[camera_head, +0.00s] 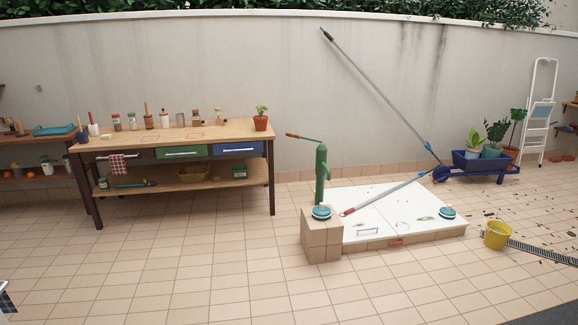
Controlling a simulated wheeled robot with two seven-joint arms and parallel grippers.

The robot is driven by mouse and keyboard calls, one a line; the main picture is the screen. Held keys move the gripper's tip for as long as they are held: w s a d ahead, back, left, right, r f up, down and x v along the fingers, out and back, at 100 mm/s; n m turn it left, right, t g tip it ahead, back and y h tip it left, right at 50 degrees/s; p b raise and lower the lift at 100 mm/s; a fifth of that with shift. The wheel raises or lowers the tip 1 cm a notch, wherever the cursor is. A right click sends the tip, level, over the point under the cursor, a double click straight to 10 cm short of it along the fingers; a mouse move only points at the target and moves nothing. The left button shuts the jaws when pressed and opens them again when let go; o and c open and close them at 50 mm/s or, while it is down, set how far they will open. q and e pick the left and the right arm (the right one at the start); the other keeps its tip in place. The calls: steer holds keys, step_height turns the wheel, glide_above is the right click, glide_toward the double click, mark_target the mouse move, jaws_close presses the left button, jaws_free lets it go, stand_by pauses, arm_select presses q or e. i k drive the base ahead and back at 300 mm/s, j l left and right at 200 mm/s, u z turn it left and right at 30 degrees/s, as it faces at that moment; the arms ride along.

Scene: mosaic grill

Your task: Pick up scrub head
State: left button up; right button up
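Two round teal discs with pale edges look like scrub heads. One scrub head (321,212) lies on top of a tiled block at the front left corner of the white platform. The other scrub head (447,212) lies on the right part of the white platform. A long grey pole (375,88) leans against the wall, with a blue joint low down. A second grey pole with a red end (385,193) lies slanted across the platform. Neither of my grippers shows in this view.
A green hand pump (321,172) stands behind the tiled block (322,240). A yellow bucket (497,235) and a drain grate (540,253) are to the right, with scattered debris. A wooden workbench (190,131) stands left. The tiled floor in front is clear.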

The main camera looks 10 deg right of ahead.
mark_target(447, 212)
steer(key=i+l+z, duration=0.1)
steer(key=i+z, duration=0.15)
steer(key=i, duration=0.2)
steer(key=i+z, duration=0.2)
steer(key=i, duration=0.3)
steer(key=i+z, duration=0.25)
steer(key=i, duration=0.25)
steer(key=i+j+z, duration=0.2)
steer(key=i, duration=0.25)
steer(key=i+j+z, duration=0.25)
steer(key=i, duration=0.2)
steer(key=i+l+z, duration=0.3)
steer(key=i+z, duration=0.15)
steer(key=i, duration=0.35)
steer(key=i+z, duration=0.45)
steer(key=i, duration=0.4)
steer(key=i+j+z, duration=0.3)
steer(key=i+z, duration=0.15)
steer(key=i, duration=0.35)
